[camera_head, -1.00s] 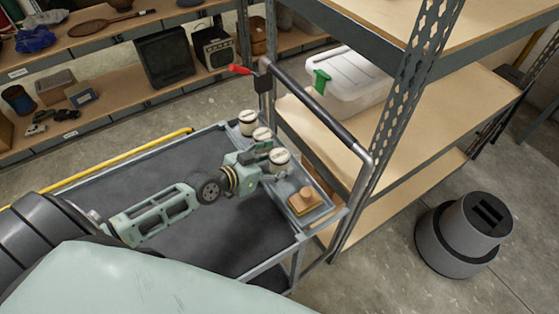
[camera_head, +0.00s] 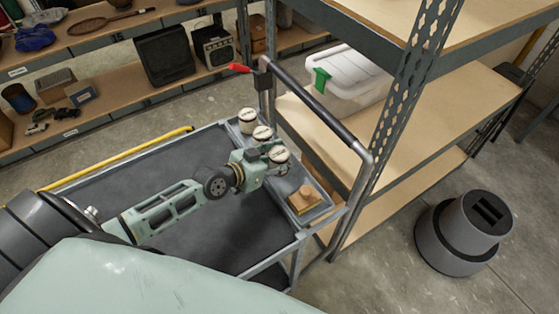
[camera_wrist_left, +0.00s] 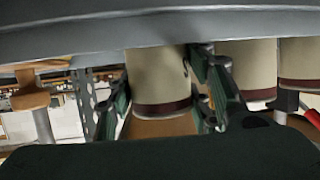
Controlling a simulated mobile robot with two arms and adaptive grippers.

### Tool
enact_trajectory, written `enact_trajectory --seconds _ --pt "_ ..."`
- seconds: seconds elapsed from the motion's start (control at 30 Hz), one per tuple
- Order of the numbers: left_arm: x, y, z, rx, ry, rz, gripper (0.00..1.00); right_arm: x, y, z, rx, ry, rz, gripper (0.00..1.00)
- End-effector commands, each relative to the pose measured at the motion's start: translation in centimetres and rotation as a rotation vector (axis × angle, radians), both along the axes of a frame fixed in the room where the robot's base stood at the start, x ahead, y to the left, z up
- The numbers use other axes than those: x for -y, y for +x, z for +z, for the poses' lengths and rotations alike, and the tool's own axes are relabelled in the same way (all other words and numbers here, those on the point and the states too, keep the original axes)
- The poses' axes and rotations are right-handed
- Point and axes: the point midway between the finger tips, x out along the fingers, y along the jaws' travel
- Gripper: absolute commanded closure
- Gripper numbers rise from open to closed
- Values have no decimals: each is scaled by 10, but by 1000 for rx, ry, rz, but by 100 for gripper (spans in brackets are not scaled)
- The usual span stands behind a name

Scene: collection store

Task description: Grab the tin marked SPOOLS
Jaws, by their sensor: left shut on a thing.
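Three cream tins with pale lids are at the cart's far end: a far tin (camera_head: 247,115), a middle tin (camera_head: 262,132) and a near tin (camera_head: 281,155). My left gripper (camera_head: 268,153) is shut on the near tin. In the left wrist view the held tin (camera_wrist_left: 160,82) stands upright between the two green fingers, with a dark red band at its lower edge. The other tins (camera_wrist_left: 248,70) are close beside it. No lettering on the tins is legible, so I cannot tell which one is marked SPOOLS. My right gripper is not in view.
A shallow grey tray (camera_head: 320,211) on the cart (camera_head: 150,160) also holds a wooden block with a knob (camera_head: 304,200). The cart's handle (camera_head: 315,110) rises just beyond the tins. A shelf rack (camera_head: 430,130) with a white lidded box (camera_head: 350,82) stands close behind.

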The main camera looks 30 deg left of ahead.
Motion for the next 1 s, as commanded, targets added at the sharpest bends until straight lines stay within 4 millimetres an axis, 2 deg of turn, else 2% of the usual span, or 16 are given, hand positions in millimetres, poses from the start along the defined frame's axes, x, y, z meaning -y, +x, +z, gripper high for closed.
enact_trajectory --seconds 0.03,0.13,0.47,0.67,0.77,0.83,1.0 --pt "0 0 0 0 0 0 83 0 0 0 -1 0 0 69" --pt "0 0 0 0 0 0 91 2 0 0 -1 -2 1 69" --pt "0 1 5 5 -2 0 91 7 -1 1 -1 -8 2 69" --pt "0 1 27 7 -2 1 91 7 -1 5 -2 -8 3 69" --pt "1 1 46 9 -2 0 91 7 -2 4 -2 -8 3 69" --pt "-12 -13 48 0 6 -1 91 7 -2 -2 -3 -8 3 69" --pt "-36 -41 70 0 6 -4 91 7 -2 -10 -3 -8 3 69"
